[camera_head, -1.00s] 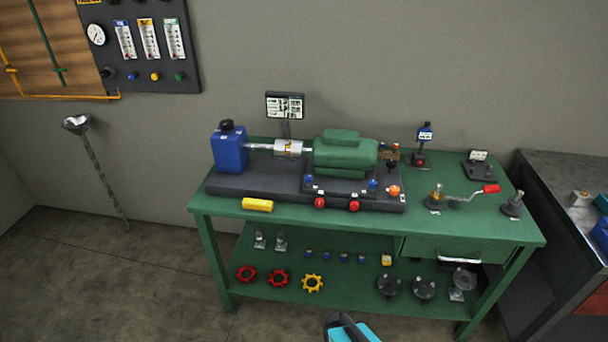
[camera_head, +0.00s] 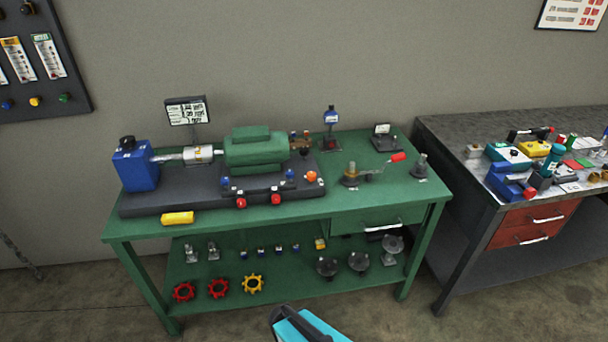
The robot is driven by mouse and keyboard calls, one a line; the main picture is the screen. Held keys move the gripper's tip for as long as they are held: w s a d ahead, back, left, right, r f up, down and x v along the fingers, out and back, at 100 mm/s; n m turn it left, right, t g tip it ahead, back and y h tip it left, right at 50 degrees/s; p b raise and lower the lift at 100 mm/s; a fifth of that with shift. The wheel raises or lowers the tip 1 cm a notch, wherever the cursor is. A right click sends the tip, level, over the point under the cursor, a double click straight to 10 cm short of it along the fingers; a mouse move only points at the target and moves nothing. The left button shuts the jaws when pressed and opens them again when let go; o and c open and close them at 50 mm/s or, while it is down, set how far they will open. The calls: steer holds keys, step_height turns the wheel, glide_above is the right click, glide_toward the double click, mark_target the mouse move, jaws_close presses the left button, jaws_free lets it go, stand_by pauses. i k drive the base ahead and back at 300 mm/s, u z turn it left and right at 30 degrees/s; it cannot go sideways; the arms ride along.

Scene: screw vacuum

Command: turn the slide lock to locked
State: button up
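I cannot pick out the slide lock for certain at this distance. The green bench (camera_head: 385,203) carries a dark base plate (camera_head: 150,207) with a blue box-shaped unit (camera_head: 136,168), a silver coupling (camera_head: 199,154) and a green motor-like housing (camera_head: 254,152). Small red knobs (camera_head: 276,200), blue knobs and an orange knob (camera_head: 311,177) sit along the plate's front right. A crank with a red handle (camera_head: 397,157) stands on the bench to the right. My gripper's fingers are not in view; only a teal and black part shows at the bottom edge.
A yellow block (camera_head: 177,218) lies at the green bench's front edge. The lower shelf holds red and yellow handwheels (camera_head: 252,284). Floor in front is clear.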

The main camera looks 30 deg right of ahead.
mark_target(310, 175)
steer(key=k, duration=1.65)
steer(key=u, duration=0.65)
steer(key=i, duration=1.55)
